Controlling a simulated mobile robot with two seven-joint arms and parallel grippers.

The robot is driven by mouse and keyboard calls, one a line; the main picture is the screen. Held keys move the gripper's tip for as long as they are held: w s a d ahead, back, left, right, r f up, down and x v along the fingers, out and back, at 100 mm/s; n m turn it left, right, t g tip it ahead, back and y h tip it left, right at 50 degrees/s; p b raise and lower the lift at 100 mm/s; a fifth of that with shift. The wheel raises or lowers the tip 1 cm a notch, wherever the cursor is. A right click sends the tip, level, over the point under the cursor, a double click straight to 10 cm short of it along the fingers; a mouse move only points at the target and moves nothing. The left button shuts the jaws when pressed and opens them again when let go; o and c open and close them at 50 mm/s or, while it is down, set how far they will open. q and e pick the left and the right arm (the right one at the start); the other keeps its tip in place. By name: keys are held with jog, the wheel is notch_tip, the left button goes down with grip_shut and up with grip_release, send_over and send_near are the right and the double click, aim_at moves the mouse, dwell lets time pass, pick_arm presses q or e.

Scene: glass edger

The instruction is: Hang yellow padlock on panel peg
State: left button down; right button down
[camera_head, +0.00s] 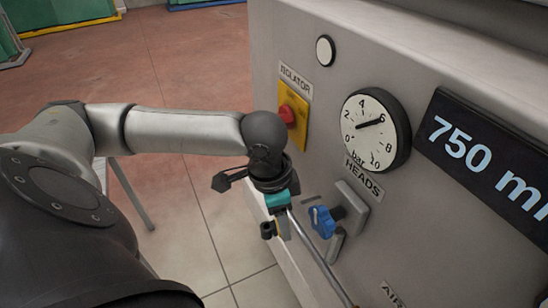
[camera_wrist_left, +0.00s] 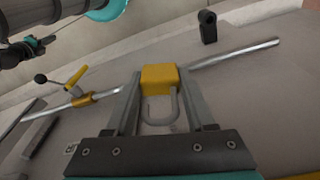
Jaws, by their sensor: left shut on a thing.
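The yellow padlock (camera_wrist_left: 159,78) is between the two fingers of my left gripper (camera_head: 283,228) in the left wrist view. The fingers are shut on its body. Its grey U-shaped shackle points back toward the palm in that view. In the head view, I cannot make out the padlock at the gripper. The gripper hangs beside the grey machine panel (camera_head: 330,165), below the red isolator knob (camera_head: 287,115) on its yellow plate and left of the blue HEADS knob. I cannot pick out the panel peg with certainty. My right gripper is not in view.
The panel carries a round pressure gauge (camera_head: 376,130), a blue knob (camera_head: 322,221) and a dark display (camera_head: 490,160). A metal rod (camera_head: 320,262) slants down right of the gripper. In the left wrist view, a yellow lever (camera_wrist_left: 76,76) and a black fitting (camera_wrist_left: 207,27) show. Open floor lies left.

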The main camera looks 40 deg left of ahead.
aim_at(305, 202)
pick_arm(q)
jog(key=shift+w+d+f+b, duration=0.1)
jog(key=shift+w+d+b, duration=0.35)
jog(key=shift+w, duration=0.35)
jog(key=shift+w+d+f+b, duration=0.1)
jog(key=shift+w+d+b, duration=0.15)
jog(key=shift+w+b, duration=0.45)
jog(key=shift+w+d+b, duration=0.35)
jog(key=shift+w, duration=0.55)
jog(key=shift+w+p, duration=0.1)
jog(key=shift+p, duration=0.25)
jog(key=shift+d+f+p, duration=0.1)
jog(key=shift+f+p, duration=0.25)
jog(key=shift+p, duration=0.35)
jog(key=shift+w, duration=0.1)
jog(key=shift+f, duration=0.1)
jog(key=shift+c, duration=0.8)
grip_release()
